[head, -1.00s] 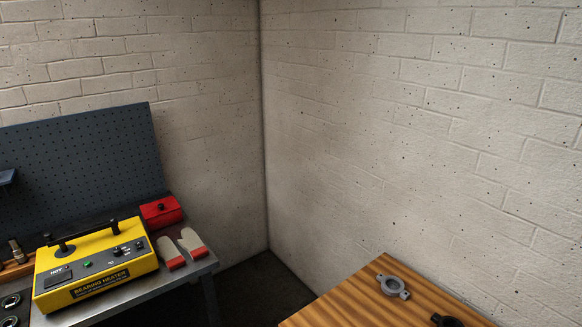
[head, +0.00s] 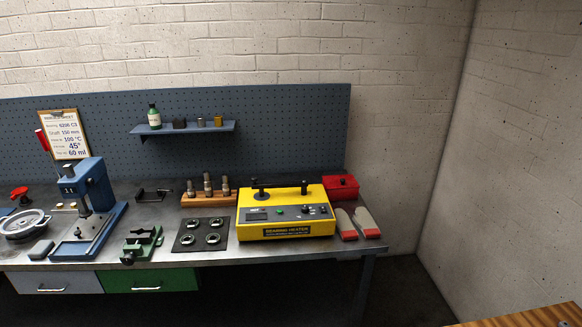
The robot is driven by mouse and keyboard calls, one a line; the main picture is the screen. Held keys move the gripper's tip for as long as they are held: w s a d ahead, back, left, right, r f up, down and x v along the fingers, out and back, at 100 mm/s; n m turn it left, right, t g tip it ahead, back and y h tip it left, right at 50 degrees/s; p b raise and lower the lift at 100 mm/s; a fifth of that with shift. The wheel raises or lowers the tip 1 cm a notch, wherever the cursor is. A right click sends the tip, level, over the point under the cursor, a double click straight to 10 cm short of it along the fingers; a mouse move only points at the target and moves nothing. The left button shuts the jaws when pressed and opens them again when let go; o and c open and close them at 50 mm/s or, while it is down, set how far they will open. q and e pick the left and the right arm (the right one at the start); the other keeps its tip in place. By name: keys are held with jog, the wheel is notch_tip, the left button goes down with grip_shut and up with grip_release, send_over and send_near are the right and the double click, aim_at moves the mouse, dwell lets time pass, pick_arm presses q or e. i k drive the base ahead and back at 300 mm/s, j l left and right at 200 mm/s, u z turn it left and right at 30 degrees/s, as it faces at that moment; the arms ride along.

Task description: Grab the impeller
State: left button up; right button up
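No part that I can clearly name as the impeller shows. A round grey metal part (head: 25,224) with a raised centre lies at the left end of the workbench (head: 300,249), left of the blue press (head: 90,210). I cannot tell whether it is the impeller. Neither of my grippers is in view.
The bench holds a green vise (head: 142,244), a black mat (head: 202,234) with several rings, a yellow bearing heater (head: 284,214), a red box (head: 341,187) and gloves (head: 357,223). A wooden tabletop corner (head: 540,318) shows at bottom right. Floor between them looks clear.

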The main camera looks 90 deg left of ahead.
aim_at(23, 224)
jog(key=k+u, duration=0.1)
jog(key=u, duration=4.3)
jog(key=i+u, duration=0.15)
jog(key=i, duration=0.95)
